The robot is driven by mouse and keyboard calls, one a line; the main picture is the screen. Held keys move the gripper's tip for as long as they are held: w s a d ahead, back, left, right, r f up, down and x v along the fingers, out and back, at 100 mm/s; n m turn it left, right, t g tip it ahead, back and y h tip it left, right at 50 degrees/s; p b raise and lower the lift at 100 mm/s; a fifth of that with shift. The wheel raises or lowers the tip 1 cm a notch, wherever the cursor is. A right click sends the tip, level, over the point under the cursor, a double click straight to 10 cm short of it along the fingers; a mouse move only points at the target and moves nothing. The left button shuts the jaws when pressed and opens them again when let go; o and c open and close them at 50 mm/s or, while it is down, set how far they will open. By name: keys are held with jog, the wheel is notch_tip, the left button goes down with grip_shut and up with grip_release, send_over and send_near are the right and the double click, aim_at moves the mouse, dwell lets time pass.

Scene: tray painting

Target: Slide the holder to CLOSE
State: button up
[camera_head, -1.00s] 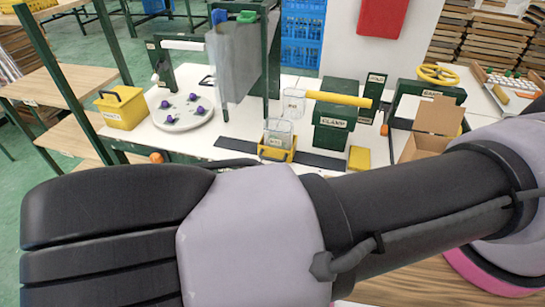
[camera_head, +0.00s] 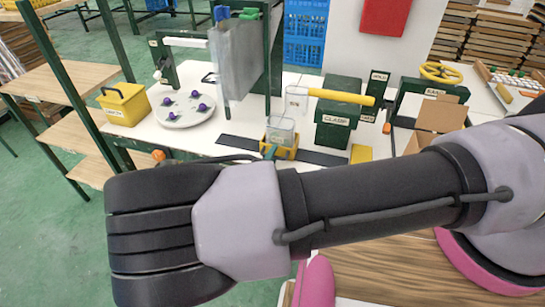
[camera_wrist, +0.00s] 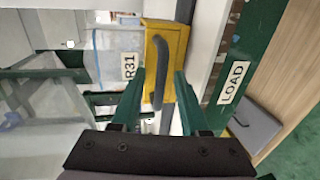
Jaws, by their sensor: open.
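The holder (camera_head: 292,153) is a yellow carrier on a dark rail (camera_head: 322,158), with a clear box (camera_head: 281,130) standing in it. In the wrist view the yellow holder (camera_wrist: 172,42) has a dark upright handle (camera_wrist: 158,75), and the clear box marked R31 (camera_wrist: 112,55) is beside it. My gripper (camera_wrist: 158,85) is open, its two teal fingers either side of the handle; I cannot tell whether either touches it. No CLOSE label is readable.
A green block marked CLAMP (camera_head: 337,130) with a yellow bar stands right of the holder. A hanging clear sheet (camera_head: 238,62), a round plate (camera_head: 184,117) with purple knobs and a yellow bin (camera_head: 125,106) are left. A green post marked LOAD (camera_wrist: 232,70) is close right in the wrist view.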

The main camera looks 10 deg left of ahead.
grip_shut()
dwell(1.4)
